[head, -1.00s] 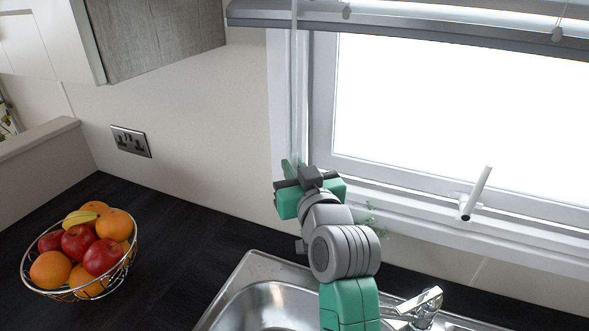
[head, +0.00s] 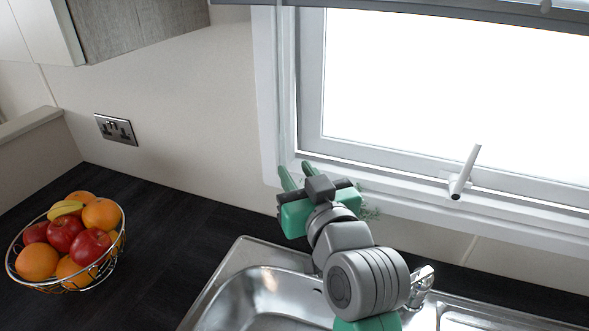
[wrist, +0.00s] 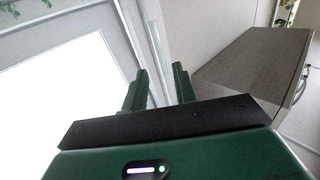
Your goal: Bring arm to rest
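My gripper (head: 295,176) is raised over the back of the sink, in front of the lower left corner of the window frame. Its two green fingers point up and away from my body camera. In the wrist view my gripper (wrist: 158,88) shows two green fingers standing apart with a gap between them. Nothing is held in the gap. The gripper is open and empty.
A metal sink (head: 232,275) and its tap (head: 421,284) lie below my arm. A wire fruit bowl (head: 88,283) stands left on the dark worktop (head: 160,230). A window handle (head: 464,172) juts out at right. A wall cupboard (head: 125,25) hangs upper left.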

